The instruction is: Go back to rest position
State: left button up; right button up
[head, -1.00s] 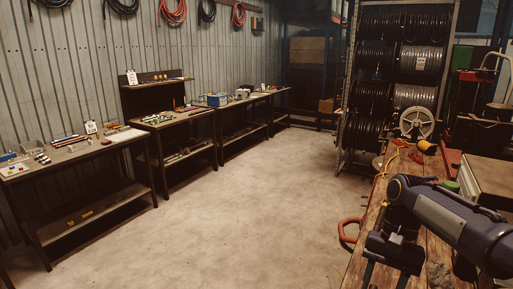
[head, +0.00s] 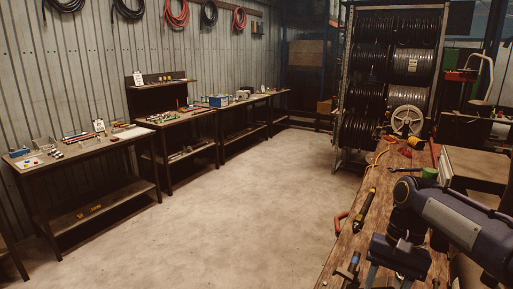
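My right arm comes in from the lower right of the head view. Its gripper (head: 386,279) hangs over the near part of the wooden workbench (head: 371,216), pointing down. The two fingers look spread apart with nothing visible between them; their tips are cut off by the bottom edge. My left gripper is out of view.
A hose reel rack (head: 341,100) stands behind. Side tables (head: 100,146) line the left wall. The floor (head: 235,205) between is clear.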

pick_arm(q)
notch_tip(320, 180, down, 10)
jog(key=b, duration=0.9)
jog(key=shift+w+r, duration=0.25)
pick_arm(e)
jog(key=s+a+f+n+t, duration=0.2)
jog(key=s+f+t, duration=0.2)
jog(key=s+f, duration=0.3)
jog(key=s+a+f+n+t+y, duration=0.1)
jog(key=s+a+f+n+t, duration=0.1)
jog(key=s+f, duration=0.6)
jog(key=shift+s+a+t, duration=0.75)
jog(key=shift+s+t, duration=0.25)
jog(key=shift+s, duration=0.15)
